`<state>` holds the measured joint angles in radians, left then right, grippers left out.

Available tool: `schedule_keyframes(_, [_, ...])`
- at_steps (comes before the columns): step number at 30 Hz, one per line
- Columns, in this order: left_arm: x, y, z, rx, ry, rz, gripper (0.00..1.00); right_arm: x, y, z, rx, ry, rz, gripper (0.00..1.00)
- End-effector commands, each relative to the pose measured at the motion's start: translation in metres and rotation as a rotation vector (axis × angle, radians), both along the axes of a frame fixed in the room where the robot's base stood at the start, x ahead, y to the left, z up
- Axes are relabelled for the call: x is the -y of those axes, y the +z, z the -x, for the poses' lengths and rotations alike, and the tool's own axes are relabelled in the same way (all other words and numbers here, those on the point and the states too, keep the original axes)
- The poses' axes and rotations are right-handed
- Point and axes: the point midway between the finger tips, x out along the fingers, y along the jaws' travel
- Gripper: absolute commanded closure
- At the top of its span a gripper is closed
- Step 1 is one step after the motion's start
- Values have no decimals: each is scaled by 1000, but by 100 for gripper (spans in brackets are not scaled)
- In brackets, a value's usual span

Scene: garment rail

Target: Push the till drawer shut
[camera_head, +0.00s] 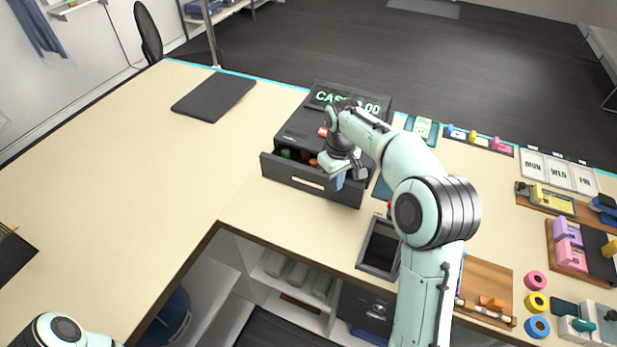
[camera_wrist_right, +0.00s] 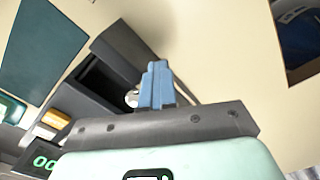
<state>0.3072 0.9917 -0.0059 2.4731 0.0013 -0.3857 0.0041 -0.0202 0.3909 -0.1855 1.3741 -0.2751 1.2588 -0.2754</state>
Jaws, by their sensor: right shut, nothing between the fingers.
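The till (camera_head: 318,128) stands on the pale counter and its lit sign is partly hidden by my right arm. Its dark drawer (camera_head: 310,180) is out toward the counter's front edge, with a pale handle strip on its front and green and orange contents showing. In the right wrist view the drawer (camera_wrist_right: 128,44) also shows open, with a dark inside. My right gripper (camera_head: 339,182) is shut and empty at the right part of the drawer front; its blue fingers (camera_wrist_right: 157,84) overlap the drawer edge in the wrist view. I cannot tell whether they touch it. My left gripper is out of view.
A dark mat (camera_head: 214,96) lies on the counter left of the till. A tablet-like tray (camera_head: 380,246) lies right of the drawer near the front edge. Tape rolls (camera_head: 536,302) and label trays fill the right side. The counter left of the drawer is clear.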

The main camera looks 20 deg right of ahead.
Motion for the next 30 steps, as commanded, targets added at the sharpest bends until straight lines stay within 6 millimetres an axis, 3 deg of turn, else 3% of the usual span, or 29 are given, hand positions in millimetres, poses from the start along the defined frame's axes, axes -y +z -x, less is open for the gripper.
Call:
schedule_keyframes(10, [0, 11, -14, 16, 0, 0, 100, 21, 1, -17, 2, -3, 4, 100])
schedule_keyframes(25, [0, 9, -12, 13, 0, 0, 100, 48, -1, -39, 0, -4, 4, 100])
schedule_keyframes(30, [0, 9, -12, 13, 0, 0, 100, 46, 0, -38, 1, -2, 3, 100])
